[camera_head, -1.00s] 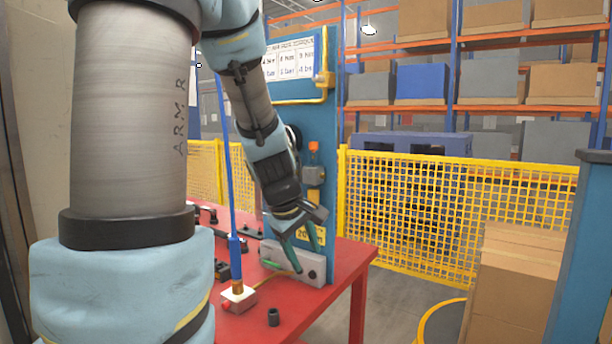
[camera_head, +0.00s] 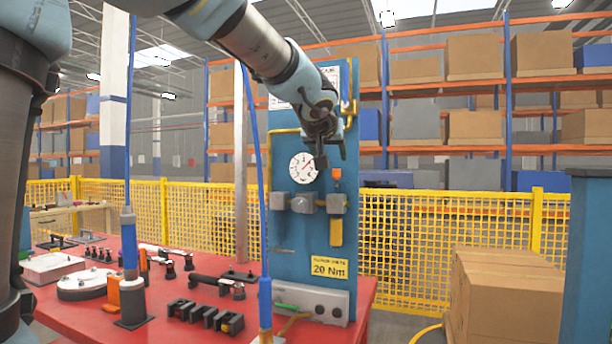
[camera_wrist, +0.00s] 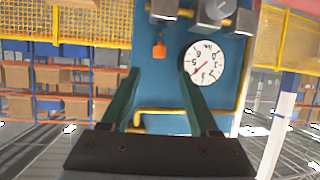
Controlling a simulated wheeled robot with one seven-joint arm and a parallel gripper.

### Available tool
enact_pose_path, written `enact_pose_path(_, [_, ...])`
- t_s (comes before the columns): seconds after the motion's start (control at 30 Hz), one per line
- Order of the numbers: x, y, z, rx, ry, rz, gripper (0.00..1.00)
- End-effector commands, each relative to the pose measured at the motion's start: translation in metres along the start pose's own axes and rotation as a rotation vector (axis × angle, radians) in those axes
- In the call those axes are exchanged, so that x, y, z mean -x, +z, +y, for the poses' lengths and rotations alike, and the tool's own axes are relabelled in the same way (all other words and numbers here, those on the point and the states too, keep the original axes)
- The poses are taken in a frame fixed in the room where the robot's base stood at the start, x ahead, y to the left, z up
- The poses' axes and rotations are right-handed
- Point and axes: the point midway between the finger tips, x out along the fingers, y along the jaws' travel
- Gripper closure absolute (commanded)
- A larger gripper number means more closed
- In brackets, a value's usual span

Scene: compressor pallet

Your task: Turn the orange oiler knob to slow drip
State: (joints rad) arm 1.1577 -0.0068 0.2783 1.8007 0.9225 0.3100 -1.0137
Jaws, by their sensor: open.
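The small orange oiler knob (camera_head: 336,173) sits on the blue panel (camera_head: 290,235), right of the round gauge and above the grey fittings. My gripper (camera_head: 331,152) is just above the knob in the head view. In the wrist view, which shows the panel upside down, the orange knob (camera_wrist: 159,50) appears beyond and roughly between the two green fingertips (camera_wrist: 159,76). The fingers are apart with nothing between them. How far they are from the knob in depth is unclear. The knob's setting marks are too small to read.
The white gauge (camera_head: 303,168) is close left of the knob. A yellow pipe (camera_head: 349,100) runs along the panel's upper right edge. The red table (camera_head: 190,325) below holds tools and black parts. A yellow mesh fence (camera_head: 430,230) and cardboard boxes (camera_head: 505,290) stand to the right.

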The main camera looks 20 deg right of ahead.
Motion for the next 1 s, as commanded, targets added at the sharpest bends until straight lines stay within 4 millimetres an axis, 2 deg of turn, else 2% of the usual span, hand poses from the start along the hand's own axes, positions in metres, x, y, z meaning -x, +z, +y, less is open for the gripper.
enact_pose_path(0.17, [-0.010,-0.005,0.005,-0.015,0.005,0.009,0.38])
enact_pose_path(0.5, [-0.070,-0.006,0.004,-0.015,0.003,0.007,0.38])
enact_pose_path(0.7, [-0.096,-0.005,0.004,-0.014,0.003,0.008,0.38])
enact_pose_path(1.0, [-0.107,-0.004,0.004,-0.012,0.005,0.009,0.38])
